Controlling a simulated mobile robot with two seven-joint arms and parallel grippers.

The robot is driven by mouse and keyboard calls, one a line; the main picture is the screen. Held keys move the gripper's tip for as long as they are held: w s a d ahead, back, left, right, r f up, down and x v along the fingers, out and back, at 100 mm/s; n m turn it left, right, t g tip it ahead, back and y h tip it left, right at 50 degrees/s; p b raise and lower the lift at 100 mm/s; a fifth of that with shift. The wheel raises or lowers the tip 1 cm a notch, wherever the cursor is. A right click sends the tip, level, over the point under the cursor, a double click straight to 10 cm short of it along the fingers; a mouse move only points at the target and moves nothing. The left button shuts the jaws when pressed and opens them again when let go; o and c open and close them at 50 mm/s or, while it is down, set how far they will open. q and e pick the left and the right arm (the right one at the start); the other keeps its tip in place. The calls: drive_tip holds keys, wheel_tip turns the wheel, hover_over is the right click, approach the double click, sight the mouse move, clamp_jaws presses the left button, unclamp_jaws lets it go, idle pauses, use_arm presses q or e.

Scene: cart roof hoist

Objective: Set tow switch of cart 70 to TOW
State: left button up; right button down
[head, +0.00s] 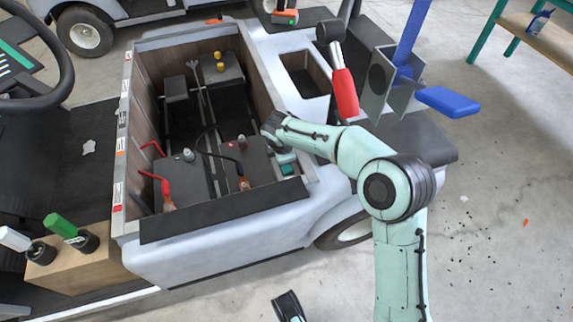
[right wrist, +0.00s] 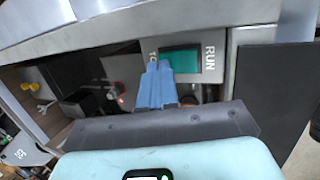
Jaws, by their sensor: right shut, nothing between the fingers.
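The tow switch is a green rocker (right wrist: 182,60) in a grey plate in the right wrist view. RUN is printed at its right end; the label at its left end is partly hidden and reads "TO". In the head view the green switch (head: 288,169) sits at the right inner edge of the cart's open compartment. My right gripper (right wrist: 160,68) is shut and empty, its blue fingertips over the label end of the rocker. I cannot tell whether they touch it, or which way the rocker is tilted.
The open battery compartment (head: 126,150) holds batteries with red and black cables. Green (head: 60,225) and white handles are at lower left, a steering wheel (head: 60,60) at upper left.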

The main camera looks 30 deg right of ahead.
sight(286, 167)
drive_tip(key=shift+w+f+b, duration=0.1)
drive_tip(key=shift+f+b, duration=0.45)
drive_tip(key=shift+f, duration=0.35)
idle(0.4)
drive_tip(key=shift+r, duration=0.1)
drive_tip(key=r+p, duration=0.2)
drive_tip(key=shift+s+r+p, duration=0.2)
drive_tip(key=shift+r+p, duration=0.1)
drive_tip(key=shift+r, duration=0.05)
drive_tip(key=r+p, duration=0.3)
drive_tip(key=r, duration=0.1)
drive_tip(key=shift+s+a, duration=0.1)
drive_tip(key=shift+s, duration=0.2)
idle(0.4)
